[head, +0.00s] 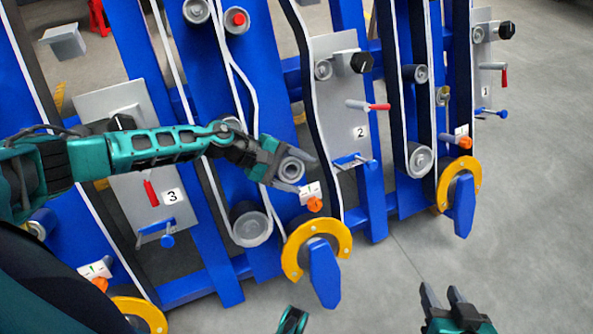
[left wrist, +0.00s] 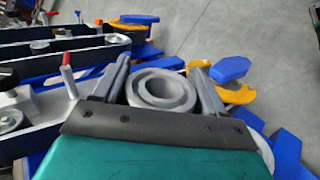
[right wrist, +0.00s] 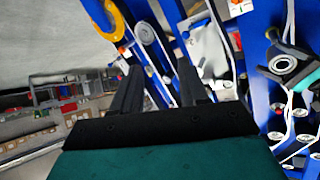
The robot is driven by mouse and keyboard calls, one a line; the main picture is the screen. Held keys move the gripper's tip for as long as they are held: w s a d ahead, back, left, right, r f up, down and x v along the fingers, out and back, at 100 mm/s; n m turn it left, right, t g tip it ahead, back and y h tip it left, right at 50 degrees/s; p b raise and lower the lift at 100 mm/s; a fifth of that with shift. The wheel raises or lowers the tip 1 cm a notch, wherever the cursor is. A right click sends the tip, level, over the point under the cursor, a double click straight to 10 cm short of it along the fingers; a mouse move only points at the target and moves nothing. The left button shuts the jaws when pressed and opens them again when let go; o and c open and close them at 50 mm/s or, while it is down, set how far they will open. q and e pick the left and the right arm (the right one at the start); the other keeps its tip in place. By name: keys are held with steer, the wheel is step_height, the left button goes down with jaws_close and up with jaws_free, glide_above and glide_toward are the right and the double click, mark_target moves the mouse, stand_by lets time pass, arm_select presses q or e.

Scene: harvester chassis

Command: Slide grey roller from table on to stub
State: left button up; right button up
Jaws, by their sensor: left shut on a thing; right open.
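My left gripper (head: 290,172) is shut on the grey roller (head: 291,169), a short ring with a round hole. In the left wrist view the roller (left wrist: 161,89) sits between the two fingers, its open end facing the camera. In the head view the gripper holds it in front of the blue chassis (head: 265,290), beside a white-edged belt. The roller (right wrist: 282,64) also shows at the right of the right wrist view. My right gripper (head: 445,296) is open and empty over the floor at lower right. I cannot pick out the bare stub; the left arm covers part of the panel.
Yellow curved guards with blue pointed pieces (head: 324,275) stick out below the roller. An orange knob (head: 315,204) and white tag are close under the left fingers. Grey plate 2 (head: 338,110) with a red-tipped lever is to the right. Floor (head: 500,230) at right is clear.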

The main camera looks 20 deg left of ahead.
mark_target(290, 167)
arm_select(q)
steer(key=shift+w+r, duration=0.1)
steer(key=shift+a+b, duration=0.15)
steer(key=shift+b, duration=0.15)
steer(key=w+a+f+b, duration=0.1)
steer(key=a+f+b, duration=0.1)
steer(key=b, duration=0.2)
steer(key=shift+w, duration=0.4)
steer(key=shift+w+a+f+b, duration=0.25)
steer(key=shift+w+a+b, duration=0.15)
steer(key=shift+b, duration=0.5)
steer(key=shift+w+a, duration=0.15)
steer(key=shift+a, duration=0.05)
arm_select(e)
steer(key=f, duration=0.1)
steer(key=a+f, duration=0.2)
steer(key=shift+w+f+y, duration=0.15)
steer(key=shift+w+y, duration=0.25)
steer(key=shift+d, duration=0.1)
steer(key=shift+s+d+f, duration=0.1)
steer(key=shift+s+f, duration=0.05)
